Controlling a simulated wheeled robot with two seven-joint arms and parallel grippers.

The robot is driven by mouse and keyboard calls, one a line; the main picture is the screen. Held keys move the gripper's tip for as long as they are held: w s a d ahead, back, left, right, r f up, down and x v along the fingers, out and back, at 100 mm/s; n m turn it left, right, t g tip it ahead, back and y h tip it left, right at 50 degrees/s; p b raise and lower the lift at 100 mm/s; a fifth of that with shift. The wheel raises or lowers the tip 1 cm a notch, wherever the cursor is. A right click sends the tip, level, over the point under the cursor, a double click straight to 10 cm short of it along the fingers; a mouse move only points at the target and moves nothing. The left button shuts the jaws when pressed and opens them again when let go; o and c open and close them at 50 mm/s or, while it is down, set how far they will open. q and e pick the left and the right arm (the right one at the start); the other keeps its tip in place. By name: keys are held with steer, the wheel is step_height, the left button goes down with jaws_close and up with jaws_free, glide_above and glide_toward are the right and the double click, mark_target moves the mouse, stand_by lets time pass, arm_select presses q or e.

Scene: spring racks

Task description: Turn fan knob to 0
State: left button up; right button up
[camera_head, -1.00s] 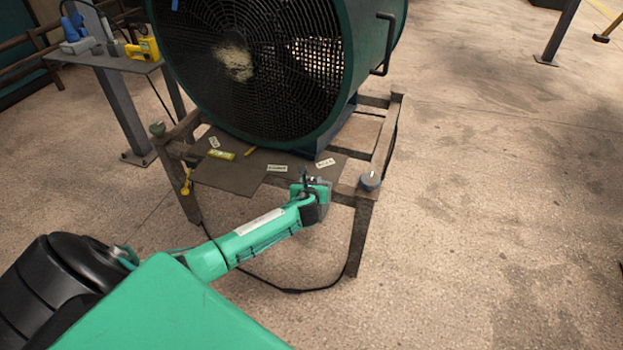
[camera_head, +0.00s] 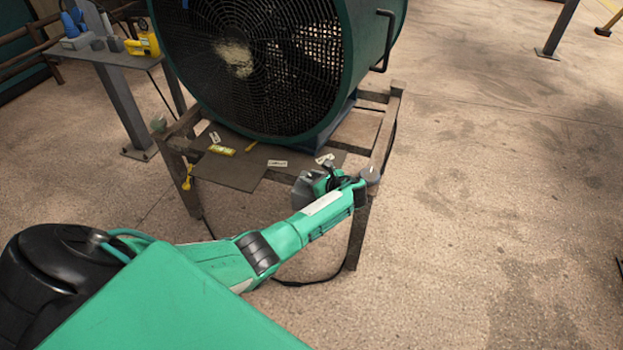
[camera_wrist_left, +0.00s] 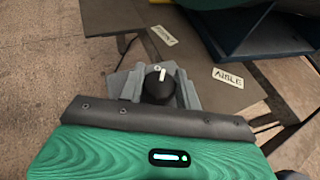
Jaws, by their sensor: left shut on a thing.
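The fan knob (camera_wrist_left: 158,86) is black with a white pointer line. In the left wrist view it sits between the grey fingers of my left gripper (camera_wrist_left: 160,87), which is shut on it. The pointer line faces the top of that view, toward the fan side. In the head view my left gripper (camera_head: 328,180) is at the front edge of the fan's stand, and its body hides the knob. The large dark green fan (camera_head: 255,65) stands on the metal frame behind it. My right gripper is not in view.
A side table (camera_head: 128,60) stands at left.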

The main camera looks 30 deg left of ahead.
arm_select(q)
steer(key=shift+n+g, duration=0.6)
steer(key=shift+g, duration=0.1)
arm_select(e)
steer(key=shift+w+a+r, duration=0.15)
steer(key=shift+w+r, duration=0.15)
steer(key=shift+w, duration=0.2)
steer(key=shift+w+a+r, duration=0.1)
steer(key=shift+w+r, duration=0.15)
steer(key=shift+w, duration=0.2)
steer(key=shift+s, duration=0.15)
arm_select(q)
steer(key=o, duration=1)
steer(key=shift+c, duration=0.2)
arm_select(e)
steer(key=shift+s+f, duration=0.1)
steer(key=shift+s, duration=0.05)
arm_select(q)
steer(key=v, duration=1.3)
steer(key=shift+d, duration=0.4)
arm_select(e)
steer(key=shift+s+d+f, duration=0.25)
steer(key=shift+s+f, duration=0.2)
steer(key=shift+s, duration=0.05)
